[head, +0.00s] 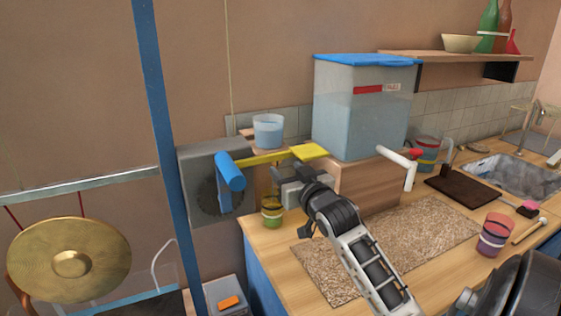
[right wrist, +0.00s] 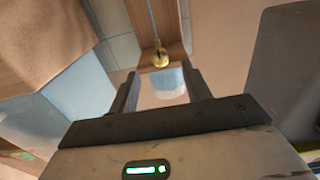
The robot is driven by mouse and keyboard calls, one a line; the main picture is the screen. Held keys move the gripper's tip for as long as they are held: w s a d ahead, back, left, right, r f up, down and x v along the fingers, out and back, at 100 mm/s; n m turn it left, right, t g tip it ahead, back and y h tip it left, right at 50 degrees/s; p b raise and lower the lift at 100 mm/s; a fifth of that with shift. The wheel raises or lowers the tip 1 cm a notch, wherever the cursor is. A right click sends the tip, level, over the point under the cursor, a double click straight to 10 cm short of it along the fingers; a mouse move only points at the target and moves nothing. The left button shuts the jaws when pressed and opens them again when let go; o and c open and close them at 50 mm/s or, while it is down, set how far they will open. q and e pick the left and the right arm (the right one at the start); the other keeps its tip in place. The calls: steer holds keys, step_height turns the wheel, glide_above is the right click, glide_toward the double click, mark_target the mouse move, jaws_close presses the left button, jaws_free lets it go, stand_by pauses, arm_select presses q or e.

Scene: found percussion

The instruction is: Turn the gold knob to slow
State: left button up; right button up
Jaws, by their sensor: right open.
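The gold knob (right wrist: 160,59) shows in the right wrist view as a small brassy ball on a wooden piece, with a thin pale rod or cord running up from it. My right gripper (right wrist: 160,86) is open. The knob appears just beyond the fingertips and near the middle of the gap; I see no contact. In the head view my right gripper (head: 281,177) is below the yellow bar, beside the wooden stand, and I cannot make out the knob there. No "slow" marking can be read. My left gripper is not in view.
A clear water tank (head: 352,115) with a blue lid stands on the wooden stand. A blue-tinted cup (head: 268,133) sits above the yellow bar (head: 266,157). A gong (head: 70,262) hangs left. The speckled mat (head: 425,228) is mostly clear.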

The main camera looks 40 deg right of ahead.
steer(key=shift+x, duration=2.25)
steer(key=shift+c, duration=0.3)
steer(key=c, duration=0.9)
steer(key=shift+m, duration=8.9)
